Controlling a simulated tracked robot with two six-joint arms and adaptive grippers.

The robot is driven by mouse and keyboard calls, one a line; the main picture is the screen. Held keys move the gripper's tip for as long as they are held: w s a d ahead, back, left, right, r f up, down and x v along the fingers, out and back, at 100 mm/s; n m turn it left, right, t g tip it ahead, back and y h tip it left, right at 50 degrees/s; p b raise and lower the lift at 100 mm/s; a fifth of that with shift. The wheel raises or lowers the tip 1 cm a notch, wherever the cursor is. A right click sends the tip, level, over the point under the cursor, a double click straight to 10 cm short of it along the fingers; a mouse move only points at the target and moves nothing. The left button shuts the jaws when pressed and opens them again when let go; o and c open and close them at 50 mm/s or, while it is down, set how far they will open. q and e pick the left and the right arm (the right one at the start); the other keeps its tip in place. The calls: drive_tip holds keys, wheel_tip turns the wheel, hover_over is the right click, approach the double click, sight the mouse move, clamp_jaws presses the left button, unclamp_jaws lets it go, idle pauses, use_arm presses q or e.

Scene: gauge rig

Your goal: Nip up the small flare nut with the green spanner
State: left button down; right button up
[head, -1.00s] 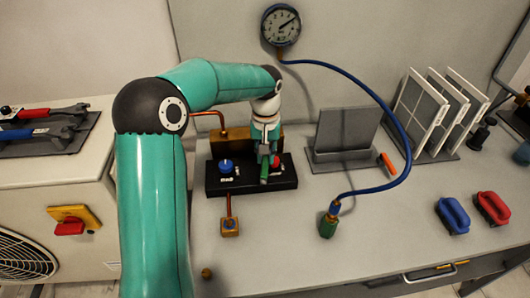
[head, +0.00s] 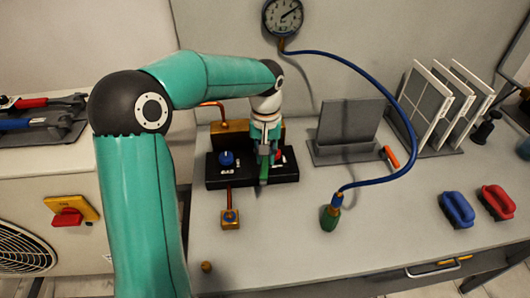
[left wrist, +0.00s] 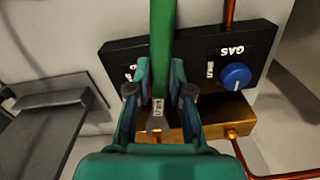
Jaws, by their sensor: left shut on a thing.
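My left gripper (head: 264,150) is over the black valve block (head: 215,182), in front of the brass block (head: 232,128). It is shut on the green spanner (head: 264,173), whose green handle points toward the table's front. In the left wrist view the green handle (left wrist: 163,35) runs between the fingers (left wrist: 160,82), and the grey open end (left wrist: 157,115) lies over or close to the brass block (left wrist: 215,114). Copper pipes meet the brass block; I cannot make out the small flare nut for certain. My right gripper is not in view.
A blue knob (head: 226,158) and a partly hidden red knob (head: 279,155) sit on the valve block. A blue hose (head: 385,95) runs from the gauge (head: 284,16) to a green fitting (head: 330,218). A grey stand (head: 347,122) is to the right. The front of the table is mostly clear.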

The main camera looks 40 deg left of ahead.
use_arm(q)
drive_tip(key=shift+r+p, duration=1.75)
drive_tip(key=shift+r, duration=0.5)
